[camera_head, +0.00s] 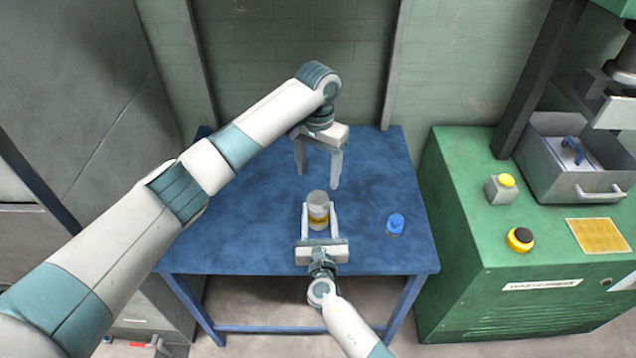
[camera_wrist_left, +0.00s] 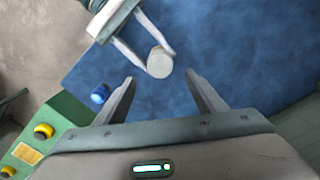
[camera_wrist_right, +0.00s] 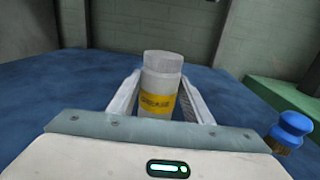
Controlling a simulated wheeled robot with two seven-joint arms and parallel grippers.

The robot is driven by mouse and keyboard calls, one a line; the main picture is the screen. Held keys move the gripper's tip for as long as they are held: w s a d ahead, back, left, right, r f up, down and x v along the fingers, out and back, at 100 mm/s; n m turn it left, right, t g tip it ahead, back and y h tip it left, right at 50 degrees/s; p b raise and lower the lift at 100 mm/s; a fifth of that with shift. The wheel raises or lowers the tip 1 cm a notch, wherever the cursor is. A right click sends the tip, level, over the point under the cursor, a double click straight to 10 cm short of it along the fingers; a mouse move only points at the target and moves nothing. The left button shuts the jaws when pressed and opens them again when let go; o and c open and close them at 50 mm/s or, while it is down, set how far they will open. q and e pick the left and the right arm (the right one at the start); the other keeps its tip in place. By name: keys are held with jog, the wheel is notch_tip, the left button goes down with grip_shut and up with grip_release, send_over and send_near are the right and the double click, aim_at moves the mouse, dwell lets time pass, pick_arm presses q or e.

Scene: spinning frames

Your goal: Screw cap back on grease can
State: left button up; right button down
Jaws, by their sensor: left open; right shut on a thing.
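The grease can (camera_head: 318,217) stands upright on the blue table, a pale grey cylinder with a yellow label. Its label faces my right gripper in the right wrist view (camera_wrist_right: 159,102). A grey cap-like top (camera_head: 318,197) sits on it; whether it is screwed tight I cannot tell. The round top also shows in the left wrist view (camera_wrist_left: 160,63). My right gripper (camera_head: 319,206) is shut on the can, one finger on each side. My left gripper (camera_head: 318,178) is open and empty, pointing down above the table behind the can.
A green machine (camera_head: 480,240) with yellow buttons stands beyond the right edge. The blue table (camera_head: 240,235) is otherwise clear.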

pick_arm(q)
jog(key=shift+r, duration=1.8)
pick_arm(e)
jog(key=c, duration=0.8)
grip_release()
jog(key=shift+s, duration=0.15)
pick_arm(q)
jog(key=shift+f+b, duration=1.7)
jog(key=shift+f, duration=0.05)
pick_arm(e)
jog(key=shift+s+d, duration=0.2)
jog(key=shift+s, duration=2.65)
jog(key=shift+s+d, duration=0.15)
jog(key=shift+s, duration=2.7)
jog(key=shift+s+d, duration=0.2)
jog(key=shift+s, duration=2.65)
